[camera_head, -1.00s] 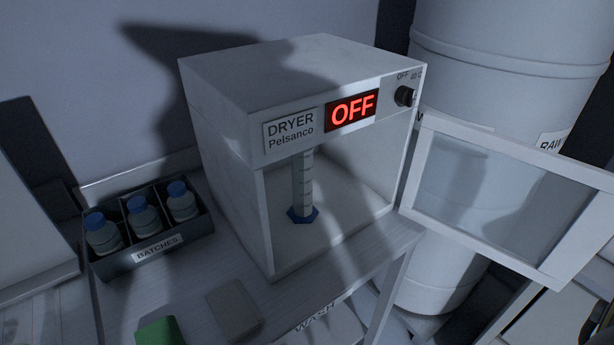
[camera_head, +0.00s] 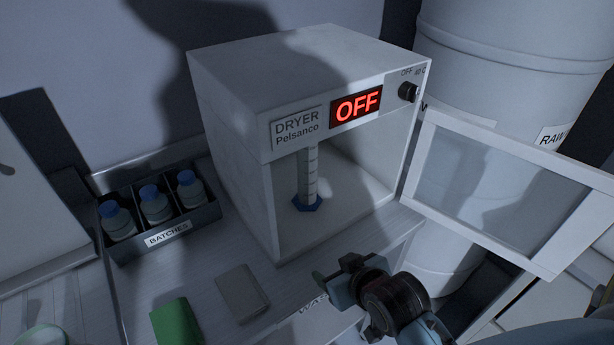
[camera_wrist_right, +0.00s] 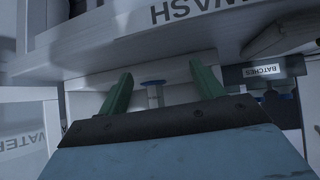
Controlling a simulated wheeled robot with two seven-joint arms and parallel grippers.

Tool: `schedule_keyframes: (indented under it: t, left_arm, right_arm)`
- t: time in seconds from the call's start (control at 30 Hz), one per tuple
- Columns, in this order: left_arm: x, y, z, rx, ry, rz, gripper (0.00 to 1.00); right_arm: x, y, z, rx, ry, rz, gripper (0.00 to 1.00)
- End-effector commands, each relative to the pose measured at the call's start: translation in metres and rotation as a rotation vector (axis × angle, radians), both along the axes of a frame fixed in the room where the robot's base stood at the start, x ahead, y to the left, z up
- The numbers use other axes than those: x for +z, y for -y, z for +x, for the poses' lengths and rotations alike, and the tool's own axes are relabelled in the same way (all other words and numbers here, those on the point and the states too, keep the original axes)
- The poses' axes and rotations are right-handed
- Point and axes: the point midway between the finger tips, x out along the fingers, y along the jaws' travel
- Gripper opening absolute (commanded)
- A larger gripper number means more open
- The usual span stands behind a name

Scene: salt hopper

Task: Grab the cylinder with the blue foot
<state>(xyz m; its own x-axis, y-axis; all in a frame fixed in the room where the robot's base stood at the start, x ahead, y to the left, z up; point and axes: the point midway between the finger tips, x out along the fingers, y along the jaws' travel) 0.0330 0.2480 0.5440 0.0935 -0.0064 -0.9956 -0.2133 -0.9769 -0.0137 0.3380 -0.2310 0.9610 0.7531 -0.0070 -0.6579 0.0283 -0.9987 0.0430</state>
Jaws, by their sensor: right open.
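The cylinder with the blue foot (camera_head: 311,180) is clear with dark marks and stands upright inside the open dryer (camera_head: 240,150). Its top is hidden behind the dryer's front panel. In the right wrist view the cylinder (camera_wrist_right: 153,92) appears foot-up between the two green fingers, beyond their tips. My right gripper (camera_head: 334,284) is in front of and below the dryer opening, apart from the cylinder. Its fingers (camera_wrist_right: 162,82) are spread and empty. My left gripper is not in view.
The dryer's glazed door (camera_head: 500,185) stands open to the right, before a large white drum (camera_head: 515,70). A BATCHES rack (camera_head: 168,238) with blue-capped bottles is at left. A green block (camera_head: 176,322) and a grey block (camera_head: 242,293) lie in front.

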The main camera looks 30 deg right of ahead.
Motion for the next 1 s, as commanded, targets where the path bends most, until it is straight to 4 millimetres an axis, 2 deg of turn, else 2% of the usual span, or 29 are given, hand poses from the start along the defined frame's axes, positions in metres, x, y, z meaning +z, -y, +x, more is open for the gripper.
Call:
schedule_keyframes:
  t: [0.1, 0.3, 0.5, 0.67, 1.0]
  left_arm:
    - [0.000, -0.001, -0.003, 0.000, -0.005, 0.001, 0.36]
    - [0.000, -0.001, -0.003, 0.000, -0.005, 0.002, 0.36]
    - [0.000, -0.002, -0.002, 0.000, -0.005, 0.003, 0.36]
    - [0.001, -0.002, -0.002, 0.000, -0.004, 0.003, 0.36]
    - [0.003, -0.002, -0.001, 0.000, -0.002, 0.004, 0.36]
  right_arm:
    - [0.022, 0.007, 0.029, -0.035, 0.170, 0.005, 0.66]
    - [0.063, 0.019, 0.070, -0.089, 0.475, 0.003, 0.66]
    - [0.093, 0.026, 0.087, -0.119, 0.678, -0.005, 0.66]
    - [0.100, 0.028, 0.100, -0.123, 0.724, -0.008, 0.66]
    - [0.099, 0.035, 0.158, -0.122, 0.722, -0.007, 0.66]
